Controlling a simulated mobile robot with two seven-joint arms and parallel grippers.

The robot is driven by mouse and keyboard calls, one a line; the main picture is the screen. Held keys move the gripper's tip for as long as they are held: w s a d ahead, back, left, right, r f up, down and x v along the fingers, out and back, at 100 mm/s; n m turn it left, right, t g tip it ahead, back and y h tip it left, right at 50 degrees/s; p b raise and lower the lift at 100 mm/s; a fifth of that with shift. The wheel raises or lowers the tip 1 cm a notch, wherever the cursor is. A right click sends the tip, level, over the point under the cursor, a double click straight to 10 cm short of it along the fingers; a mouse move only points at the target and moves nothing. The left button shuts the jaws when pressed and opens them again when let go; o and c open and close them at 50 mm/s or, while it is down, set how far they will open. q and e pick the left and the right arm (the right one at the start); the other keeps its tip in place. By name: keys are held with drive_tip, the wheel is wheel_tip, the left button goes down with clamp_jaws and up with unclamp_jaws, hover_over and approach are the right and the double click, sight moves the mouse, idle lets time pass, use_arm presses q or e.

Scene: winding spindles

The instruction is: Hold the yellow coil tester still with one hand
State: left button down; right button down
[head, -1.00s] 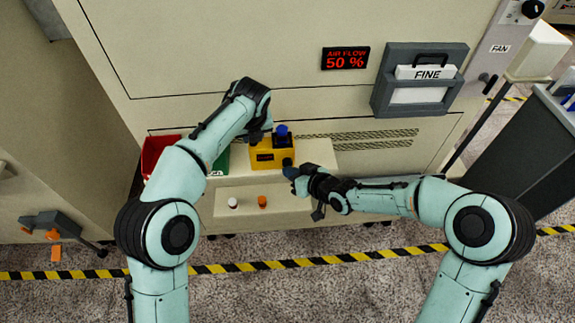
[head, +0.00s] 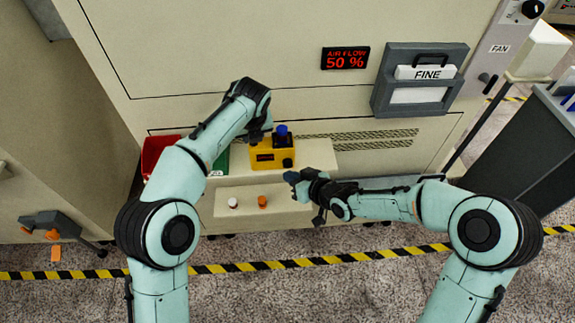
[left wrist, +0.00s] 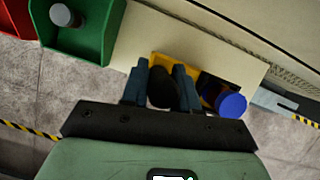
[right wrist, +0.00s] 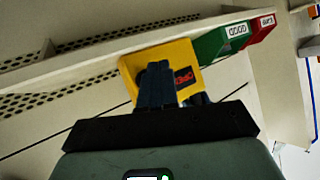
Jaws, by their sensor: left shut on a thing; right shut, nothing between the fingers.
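In the head view my left wrist covers these fingers. My right gripper (head: 291,177) is shut and empty, just in front of the tester, apart from it. The tester's red display (right wrist: 185,77) shows in the right wrist view.
A green bin (left wrist: 105,40) holding a grey-topped piece and a red bin (head: 157,150) stand left of the tester. A white button (head: 232,202) and an orange button (head: 262,202) are on the ledge's front. The ledge (head: 318,152) is clear right of the tester.

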drive_tip(key=shift+s, duration=0.1)
drive_tip(key=s, duration=0.4)
drive_tip(key=shift+s, duration=0.4)
idle(0.5)
use_arm(q)
drive_tip(key=c, duration=0.8)
unclamp_jaws()
drive_tip(key=shift+r, duration=0.1)
